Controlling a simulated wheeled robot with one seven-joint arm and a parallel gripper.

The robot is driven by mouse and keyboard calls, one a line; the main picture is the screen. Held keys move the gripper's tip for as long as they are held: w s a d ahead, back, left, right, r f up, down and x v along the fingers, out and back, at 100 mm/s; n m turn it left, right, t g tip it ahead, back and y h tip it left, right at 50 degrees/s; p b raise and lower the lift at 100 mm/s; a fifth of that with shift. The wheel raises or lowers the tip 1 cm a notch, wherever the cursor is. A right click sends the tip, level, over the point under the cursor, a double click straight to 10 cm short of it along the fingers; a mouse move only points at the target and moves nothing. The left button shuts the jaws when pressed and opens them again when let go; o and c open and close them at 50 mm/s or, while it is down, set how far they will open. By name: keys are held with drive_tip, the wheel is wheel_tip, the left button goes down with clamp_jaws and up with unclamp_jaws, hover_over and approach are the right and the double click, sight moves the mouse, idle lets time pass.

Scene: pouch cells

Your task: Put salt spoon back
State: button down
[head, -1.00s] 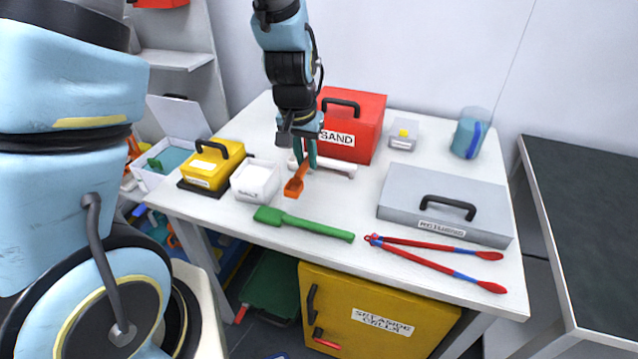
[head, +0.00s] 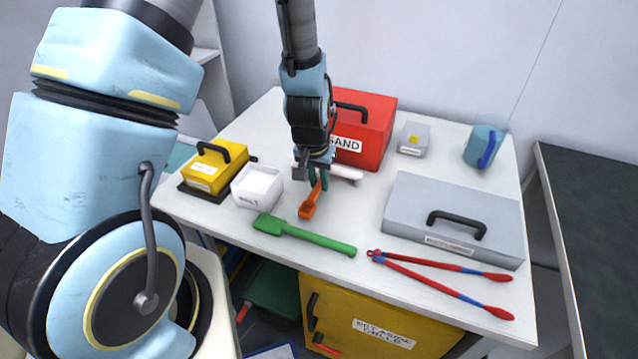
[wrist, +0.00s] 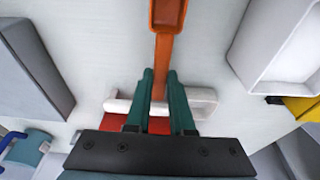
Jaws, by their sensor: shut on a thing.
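The orange spoon (head: 308,208), which I take to be the salt spoon, hangs from my gripper (head: 318,183) with its bowl toward the table's front edge. In the wrist view, the green fingers (wrist: 160,100) are shut on its handle, and the orange bowl (wrist: 168,14) points away at the top. A white rest (head: 346,173) lies behind the gripper, partly hidden by it; it also shows beyond the fingers in the wrist view (wrist: 203,98). The white salt box (head: 257,187) stands left of the spoon. I cannot tell the spoon's exact height over the table.
A red sand box (head: 375,125) stands close behind the gripper. A green scoop (head: 310,236) lies in front, red tongs (head: 430,280) and a grey case (head: 450,215) to the right. A yellow box (head: 214,167) is at left. Some white tabletop (head: 355,210) is bare right of the spoon.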

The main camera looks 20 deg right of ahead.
sight(314, 192)
drive_tip(key=shift+f, duration=0.75)
drive_tip(key=shift+f, duration=0.15)
drive_tip(key=c, duration=0.8)
unclamp_jaws()
drive_tip(key=b+v, duration=0.2)
drive_tip(key=v, duration=1)
drive_tip(key=a+r+n, duration=0.2)
drive_tip(key=a, duration=0.6)
drive_tip(key=w+a+r+n+y, duration=0.1)
drive_tip(key=a+r+n, duration=0.1)
drive_tip(key=a, duration=0.6)
drive_tip(key=a+r+n, duration=0.2)
drive_tip(key=a+n, duration=0.1)
drive_tip(key=a, duration=0.6)
drive_tip(key=shift+w+a+r+y, duration=0.1)
drive_tip(key=shift+w+r+y, duration=0.1)
drive_tip(key=shift+y, duration=0.1)
